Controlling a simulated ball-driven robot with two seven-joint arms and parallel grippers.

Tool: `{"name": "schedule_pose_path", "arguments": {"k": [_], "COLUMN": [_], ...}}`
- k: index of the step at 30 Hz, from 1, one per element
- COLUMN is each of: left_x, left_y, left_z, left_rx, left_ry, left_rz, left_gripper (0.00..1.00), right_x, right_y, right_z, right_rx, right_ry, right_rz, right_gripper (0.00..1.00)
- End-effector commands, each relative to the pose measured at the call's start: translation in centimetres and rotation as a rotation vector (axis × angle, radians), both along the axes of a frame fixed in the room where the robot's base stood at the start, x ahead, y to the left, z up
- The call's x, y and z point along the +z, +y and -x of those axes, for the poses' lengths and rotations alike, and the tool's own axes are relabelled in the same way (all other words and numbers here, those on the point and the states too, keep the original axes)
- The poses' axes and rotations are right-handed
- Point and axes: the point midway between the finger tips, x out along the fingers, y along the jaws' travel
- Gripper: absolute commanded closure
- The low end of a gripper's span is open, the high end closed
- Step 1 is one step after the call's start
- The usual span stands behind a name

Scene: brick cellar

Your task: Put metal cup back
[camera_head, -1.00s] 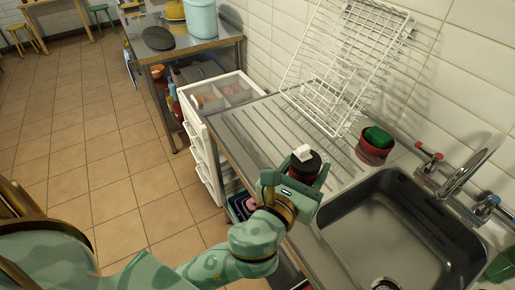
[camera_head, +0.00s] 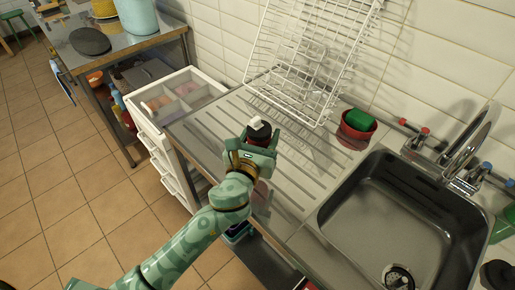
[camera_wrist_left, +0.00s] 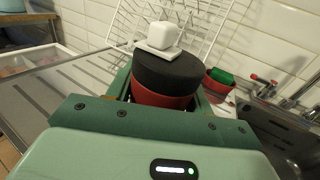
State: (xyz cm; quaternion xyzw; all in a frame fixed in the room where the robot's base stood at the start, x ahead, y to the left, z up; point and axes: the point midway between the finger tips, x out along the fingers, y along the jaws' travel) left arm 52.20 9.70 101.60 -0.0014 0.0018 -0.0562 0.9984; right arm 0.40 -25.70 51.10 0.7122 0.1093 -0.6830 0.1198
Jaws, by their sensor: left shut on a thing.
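My left gripper (camera_head: 251,152) is shut on a round dark thing with a black upper part and a red lower part (camera_head: 259,131). I cannot tell from its look that it is a metal cup. In the left wrist view, the thing (camera_wrist_left: 168,75) stands about upright between the green fingers. A small white block (camera_wrist_left: 164,36) sits on top of it. The gripper is over the ribbed metal drainboard (camera_head: 215,125), left of the sink (camera_head: 400,215). Its underside is hidden, so I cannot tell whether it touches the board. My right gripper is not in view.
A white wire rack (camera_head: 305,60) leans on the tiled wall behind the drainboard. A red pot (camera_head: 355,130) with a green sponge (camera_head: 359,119) stands right of the gripper, near the taps (camera_head: 418,138). A white drawer unit (camera_head: 165,140) stands left. The drainboard's left part is clear.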

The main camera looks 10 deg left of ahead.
Motion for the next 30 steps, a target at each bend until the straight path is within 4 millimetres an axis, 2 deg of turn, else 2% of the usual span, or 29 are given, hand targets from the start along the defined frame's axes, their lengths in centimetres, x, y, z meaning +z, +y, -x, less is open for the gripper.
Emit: {"name": "schedule_pose_path", "arguments": {"k": [1,10,16,28,29,30], "left_x": [-1.6,-3.5,-7.1,-7.3,-7.2,-7.2], "left_y": [0.3,1.2,1.4,1.4,1.4,1.4], "left_z": [-0.7,-2.5,-2.9,-2.8,-2.8,-2.8], "left_rx": [0.001,0.000,0.001,0.000,0.000,0.000], "left_ry": [0.002,-0.001,0.004,0.000,0.000,-0.001], "left_rz": [0.001,0.000,0.002,-0.001,-0.001,-0.001], "left_gripper": [0.79,0.79,0.79,0.79,0.43,0.32], "right_x": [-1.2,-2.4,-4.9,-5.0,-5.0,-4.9], "right_y": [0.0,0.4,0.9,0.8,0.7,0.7], "right_z": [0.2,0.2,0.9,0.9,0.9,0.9], "right_rx": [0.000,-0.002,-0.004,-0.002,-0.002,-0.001], "right_ry": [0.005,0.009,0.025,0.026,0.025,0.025], "right_rz": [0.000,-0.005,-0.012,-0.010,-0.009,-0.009], "right_gripper": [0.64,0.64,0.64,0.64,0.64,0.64]}}
